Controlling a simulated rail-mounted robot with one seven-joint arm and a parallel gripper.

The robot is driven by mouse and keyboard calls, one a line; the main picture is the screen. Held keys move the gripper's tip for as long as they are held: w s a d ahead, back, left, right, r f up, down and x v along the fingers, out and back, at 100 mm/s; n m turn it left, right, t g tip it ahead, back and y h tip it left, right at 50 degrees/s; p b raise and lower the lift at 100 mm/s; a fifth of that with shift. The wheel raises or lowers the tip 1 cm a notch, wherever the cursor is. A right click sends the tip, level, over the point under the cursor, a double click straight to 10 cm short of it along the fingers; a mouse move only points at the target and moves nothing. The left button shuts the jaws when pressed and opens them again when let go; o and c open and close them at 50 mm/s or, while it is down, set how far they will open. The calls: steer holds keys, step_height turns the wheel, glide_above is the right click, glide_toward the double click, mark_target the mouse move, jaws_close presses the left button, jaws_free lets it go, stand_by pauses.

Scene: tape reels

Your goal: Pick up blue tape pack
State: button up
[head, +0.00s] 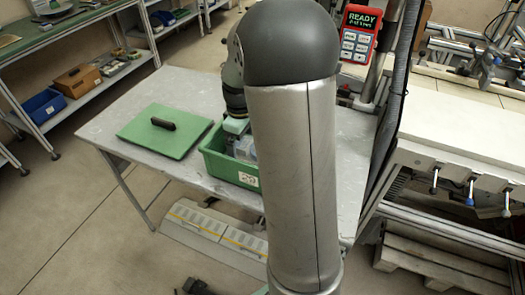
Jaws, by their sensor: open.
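A green crate (213,162) with a paper label stands on the grey table. Bluish-grey packs (245,149) show inside it, partly hidden by my arm; I cannot tell which is the blue tape pack. My gripper (236,127) is at the crate's far side, pointing down at or just above its opening. Its fingertips are small and largely hidden, with no pack visibly held. I cannot tell whether it touches anything in the crate.
A green lid (165,131) with a dark handle lies on the table (108,121) left of the crate. Shelves with a blue bin (43,106) stand at far left. A white workbench (465,125) stands at right. The table's front left is clear.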

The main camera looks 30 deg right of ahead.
steer(key=shift+f, duration=0.35)
steer(key=c, duration=1.1)
steer(key=shift+c, duration=0.2)
steer(key=shift+r, duration=0.15)
